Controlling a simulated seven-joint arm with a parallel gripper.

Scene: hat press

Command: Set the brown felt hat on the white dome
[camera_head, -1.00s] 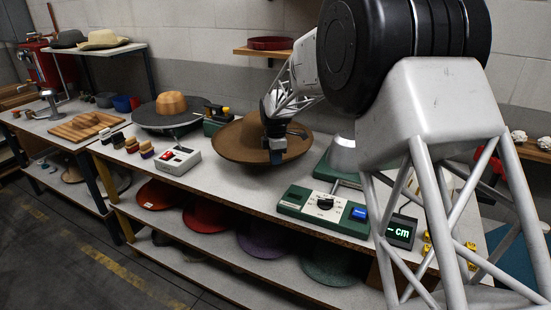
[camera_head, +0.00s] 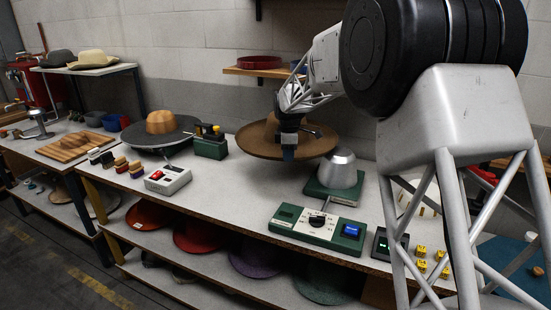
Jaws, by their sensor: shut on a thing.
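The brown felt hat (camera_head: 262,146) has a wide brim and hangs in the air above the bench, behind and to the left of the dome. My gripper (camera_head: 289,152) is shut on its brim at the front right side, and the gripper covers part of the crown. The dome (camera_head: 341,170) is smooth, silvery-white and bare, and stands on a green base (camera_head: 334,191). The right edge of the brim is close to the dome's top in the picture; I cannot tell the gap between them.
A green control box (camera_head: 318,228) stands in front of the dome. A round dark plate with a wooden block (camera_head: 162,122), a green device (camera_head: 210,142) and a white switch box (camera_head: 168,180) are to the left. Felt hats lie on the shelf below. A wall shelf (camera_head: 262,72) is behind.

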